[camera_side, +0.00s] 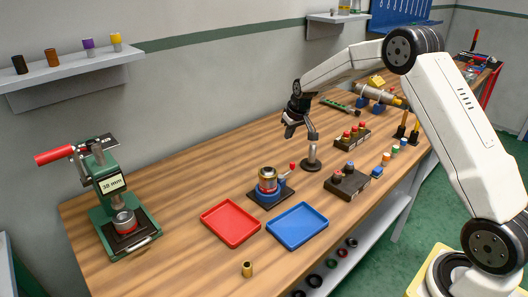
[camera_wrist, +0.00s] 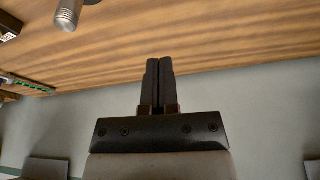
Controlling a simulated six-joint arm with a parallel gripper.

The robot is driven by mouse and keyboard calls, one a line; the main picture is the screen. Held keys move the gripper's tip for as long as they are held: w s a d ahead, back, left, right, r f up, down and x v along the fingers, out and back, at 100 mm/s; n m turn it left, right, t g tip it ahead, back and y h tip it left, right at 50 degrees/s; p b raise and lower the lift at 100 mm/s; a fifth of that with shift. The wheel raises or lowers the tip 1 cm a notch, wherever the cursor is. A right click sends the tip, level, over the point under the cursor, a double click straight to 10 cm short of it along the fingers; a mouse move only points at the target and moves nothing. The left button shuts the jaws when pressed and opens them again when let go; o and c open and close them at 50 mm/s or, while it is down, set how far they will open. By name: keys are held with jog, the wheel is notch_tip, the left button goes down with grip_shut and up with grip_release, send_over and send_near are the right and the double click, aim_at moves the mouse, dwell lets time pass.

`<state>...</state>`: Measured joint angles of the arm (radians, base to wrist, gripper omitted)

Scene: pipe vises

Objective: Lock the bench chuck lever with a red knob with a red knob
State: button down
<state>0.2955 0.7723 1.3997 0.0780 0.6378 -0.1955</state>
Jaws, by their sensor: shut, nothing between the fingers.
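The bench chuck (camera_side: 268,187) is a blue body on a dark base plate, with a metallic, brass-coloured cylindrical piece standing upright in it. Its lever ends in a red knob (camera_side: 292,166), which sticks up at the chuck's right side. My gripper (camera_side: 288,133) is in the air above and behind the chuck, apart from the lever. In the wrist view its two dark fingers (camera_wrist: 159,66) are together with nothing between them. The chuck and its knob do not show in the wrist view.
A grey post (camera_side: 312,153) on a round black base stands behind the chuck, close to my gripper. A red tray (camera_side: 230,223) and a blue tray (camera_side: 297,226) lie in front. A green press (camera_side: 122,208) stands left. Dark blocks with red knobs (camera_side: 347,181) are right.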

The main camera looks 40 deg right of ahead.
jog(key=shift+f, duration=0.15)
jog(key=x, duration=1)
jog(key=shift+s+a, duration=0.15)
jog(key=shift+s, duration=0.85)
jog(key=shift+s+a, duration=0.1)
jog(key=shift+s, duration=0.9)
